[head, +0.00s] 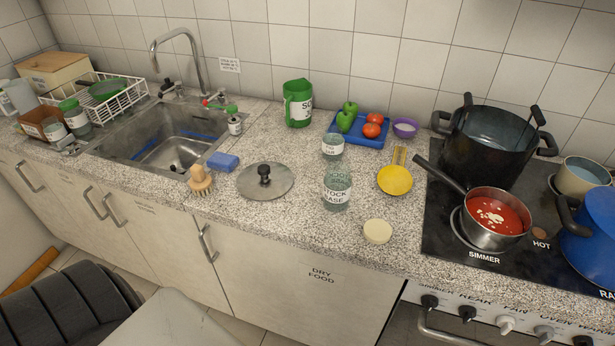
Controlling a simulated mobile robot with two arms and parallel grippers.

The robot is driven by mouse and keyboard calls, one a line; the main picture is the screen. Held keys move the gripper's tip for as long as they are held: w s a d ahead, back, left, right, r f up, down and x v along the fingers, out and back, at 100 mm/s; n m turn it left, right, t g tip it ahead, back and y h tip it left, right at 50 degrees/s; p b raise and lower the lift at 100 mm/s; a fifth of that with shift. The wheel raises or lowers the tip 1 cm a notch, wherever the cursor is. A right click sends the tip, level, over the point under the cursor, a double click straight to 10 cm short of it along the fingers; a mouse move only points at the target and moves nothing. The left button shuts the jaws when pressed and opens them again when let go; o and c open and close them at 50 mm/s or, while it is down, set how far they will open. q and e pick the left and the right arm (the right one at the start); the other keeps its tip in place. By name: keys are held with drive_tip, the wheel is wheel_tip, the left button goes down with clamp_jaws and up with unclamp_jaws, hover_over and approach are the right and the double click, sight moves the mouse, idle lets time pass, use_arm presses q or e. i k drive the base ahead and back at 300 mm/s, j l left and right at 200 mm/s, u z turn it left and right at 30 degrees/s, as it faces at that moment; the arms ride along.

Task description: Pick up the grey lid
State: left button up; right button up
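The grey lid (248,186) is a flat round metal disc with a black knob on top. It lies flat, knob up, on the speckled counter (290,232), between the sink and a glass jar. Neither my left nor my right gripper shows in the head view, so their places and states are not visible.
Left of the lid are a wooden brush (200,181), a blue sponge (223,161) and the sink (165,150). Right are a labelled glass jar (337,188), a yellow ladle (395,181) and a stove with a red-filled saucepan (492,221). Counter in front of the lid is clear.

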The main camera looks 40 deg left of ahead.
sight(249, 183)
drive_tip(key=j+z, duration=0.3)
drive_tip(key=k+j+z, duration=0.15)
drive_tip(key=j+z, duration=0.2)
drive_tip(key=k+j+z, duration=0.1)
drive_tip(key=j+z, duration=0.2)
drive_tip(key=j, duration=0.1)
